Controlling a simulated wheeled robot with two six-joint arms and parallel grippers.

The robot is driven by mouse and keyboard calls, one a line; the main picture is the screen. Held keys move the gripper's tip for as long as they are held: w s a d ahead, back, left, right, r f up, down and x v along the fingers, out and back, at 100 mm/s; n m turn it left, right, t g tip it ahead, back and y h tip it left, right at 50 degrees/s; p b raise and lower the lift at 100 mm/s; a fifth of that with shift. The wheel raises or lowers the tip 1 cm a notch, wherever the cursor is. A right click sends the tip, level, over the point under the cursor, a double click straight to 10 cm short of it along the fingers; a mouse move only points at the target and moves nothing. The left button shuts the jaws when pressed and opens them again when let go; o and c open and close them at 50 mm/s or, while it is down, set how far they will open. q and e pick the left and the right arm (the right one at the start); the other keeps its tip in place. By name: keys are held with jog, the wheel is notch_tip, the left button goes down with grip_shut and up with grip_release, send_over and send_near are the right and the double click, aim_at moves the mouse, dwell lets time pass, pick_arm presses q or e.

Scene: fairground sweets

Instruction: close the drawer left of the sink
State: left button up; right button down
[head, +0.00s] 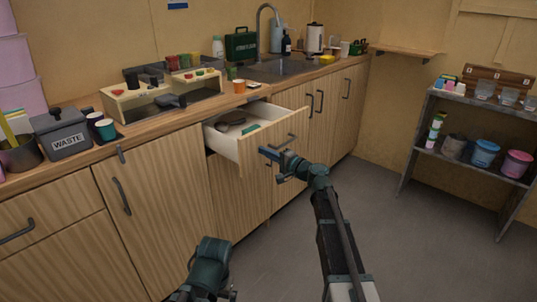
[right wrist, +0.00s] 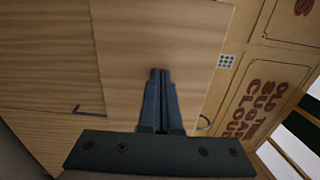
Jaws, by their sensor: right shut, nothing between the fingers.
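The drawer (head: 232,144) left of the sink (head: 275,70) is pulled out of the wooden counter, its white inside showing. A dark round item (head: 230,122) and a teal item (head: 250,128) lie in it. Its wooden front carries a dark handle (head: 288,143). My right gripper (head: 264,151) is shut and empty, in front of the drawer front beside the handle. In the right wrist view its closed fingers (right wrist: 160,78) point at a wooden panel (right wrist: 195,45). I cannot tell whether they touch it. Part of my left arm shows at the bottom of the head view; its jaws do not.
Cupboard doors with handles (head: 122,196) flank the drawer. A shelf rack (head: 470,100) stands at the right. The grey floor between is clear.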

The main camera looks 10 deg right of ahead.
jog(key=x, duration=2.1)
jog(key=shift+w, duration=0.15)
jog(key=shift+w+a+r, duration=0.1)
jog(key=shift+w, duration=0.15)
pick_arm(q)
jog(key=shift+s+d, duration=0.1)
jog(key=shift+d, duration=0.45)
pick_arm(e)
jog(key=v, duration=1.4)
jog(key=shift+s, duration=0.4)
